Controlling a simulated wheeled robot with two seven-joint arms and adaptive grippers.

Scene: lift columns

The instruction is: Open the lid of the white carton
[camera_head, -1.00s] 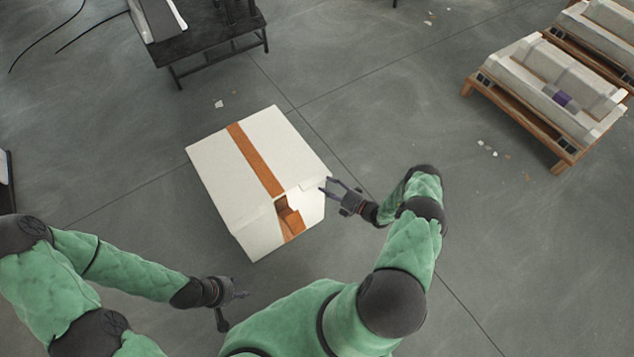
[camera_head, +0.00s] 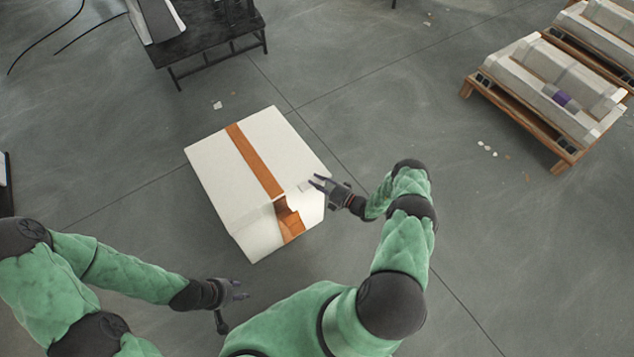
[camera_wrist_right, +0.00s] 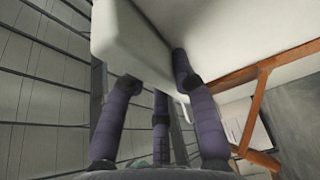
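The white carton (camera_head: 225,165) stands on the floor in the middle of the head view, with a brown-orange stripe (camera_head: 255,160) over its top and down its near side. Its lid looks closed. My right gripper (camera_head: 317,183) is at the carton's right near corner, fingers spread. In the right wrist view its dark purple fingers (camera_wrist_right: 160,110) surround part of the white lid edge (camera_wrist_right: 135,45); I cannot tell whether they touch it. My left gripper (camera_head: 232,308) is open and empty, in front of the carton and apart from it.
A dark table (camera_head: 205,35) stands at the back left. Wooden pallets with pale moulded pieces (camera_head: 550,90) stand at the right. Small scraps (camera_head: 487,148) lie on the floor. The floor around the carton is mostly clear.

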